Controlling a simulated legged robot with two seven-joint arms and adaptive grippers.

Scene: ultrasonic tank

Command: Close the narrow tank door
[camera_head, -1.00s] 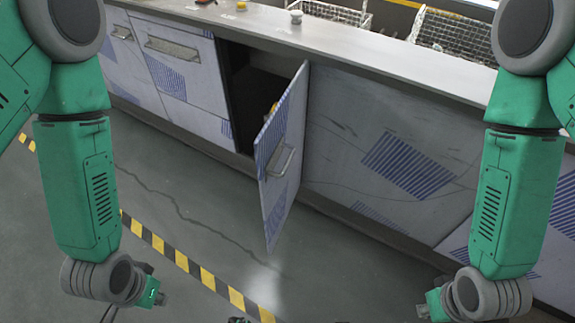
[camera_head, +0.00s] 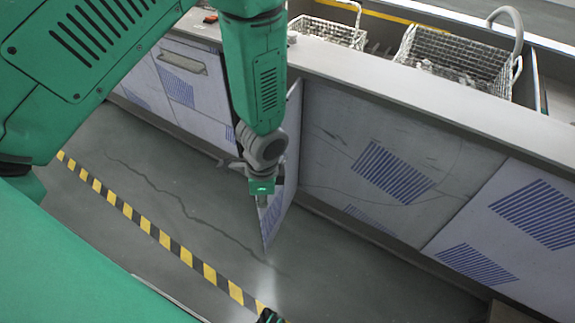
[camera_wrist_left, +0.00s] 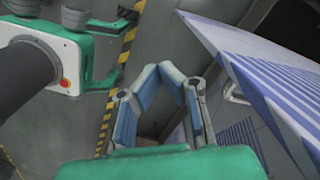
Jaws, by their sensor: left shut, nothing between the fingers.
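The narrow tank door (camera_head: 276,222) is a light panel with blue stripes, and it stands swung out from the cabinet front. My left arm hides much of it and the opening behind it in the head view. My left gripper (camera_head: 263,198) is in front of the door's outer face, pointing down. In the left wrist view the gripper (camera_wrist_left: 160,68) is shut and empty, with its fingertips together. The door (camera_wrist_left: 265,75) fills the right side there, with its handle (camera_wrist_left: 235,95) partly visible beside the fingers. A gap shows between fingers and door.
The worktop (camera_head: 400,88) runs above the cabinet fronts. Wire baskets (camera_head: 455,58) stand behind it. A closed striped panel (camera_head: 375,150) lies right of the door. Yellow-black floor tape (camera_head: 170,243) crosses the floor, which is clear in front.

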